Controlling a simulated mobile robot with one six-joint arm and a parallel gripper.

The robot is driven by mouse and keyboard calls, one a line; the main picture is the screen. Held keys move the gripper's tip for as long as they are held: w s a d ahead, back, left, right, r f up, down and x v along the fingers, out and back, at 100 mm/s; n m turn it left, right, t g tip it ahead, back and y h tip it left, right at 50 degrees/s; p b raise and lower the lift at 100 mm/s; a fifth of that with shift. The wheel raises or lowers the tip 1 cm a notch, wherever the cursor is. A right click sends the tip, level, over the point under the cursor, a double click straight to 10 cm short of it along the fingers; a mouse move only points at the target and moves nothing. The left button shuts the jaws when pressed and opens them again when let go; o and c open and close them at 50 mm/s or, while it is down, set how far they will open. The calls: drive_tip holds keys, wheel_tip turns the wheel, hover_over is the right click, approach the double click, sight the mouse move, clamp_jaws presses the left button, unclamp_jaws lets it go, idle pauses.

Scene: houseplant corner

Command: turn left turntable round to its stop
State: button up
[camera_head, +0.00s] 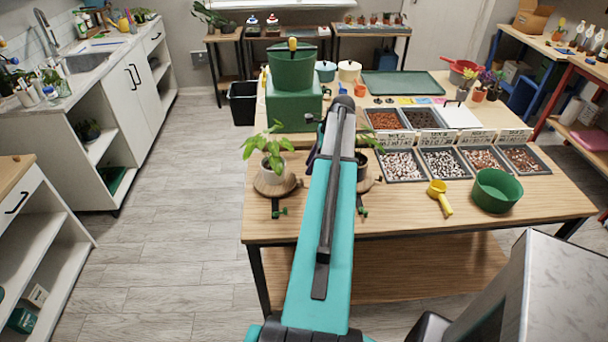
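The left turntable (290,187) is a round wooden disc near the table's front left edge. A pale pot (272,172) with a leafy green plant (268,149) stands on it. A dark lever with a green end (279,212) is below its front edge. The right turntable (367,185) is mostly hidden behind my teal arm. A dark pot (362,170) on it shows in part, with a similar dark and green lever (361,208) in front. My arm rises over the table between the two turntables. My gripper is hidden behind it, so its distance from the left turntable cannot be told.
A green box (292,112) with a green bucket (292,70) on top stands behind the left turntable. Trays of pebbles (443,163), a yellow scoop (439,196) and a green bowl (497,190) are at right. Floor left of the table (190,215) is clear.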

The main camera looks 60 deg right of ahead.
sight(302, 179)
drive_tip(key=shift+p+x, duration=0.8)
drive_tip(key=shift+x, duration=2.65)
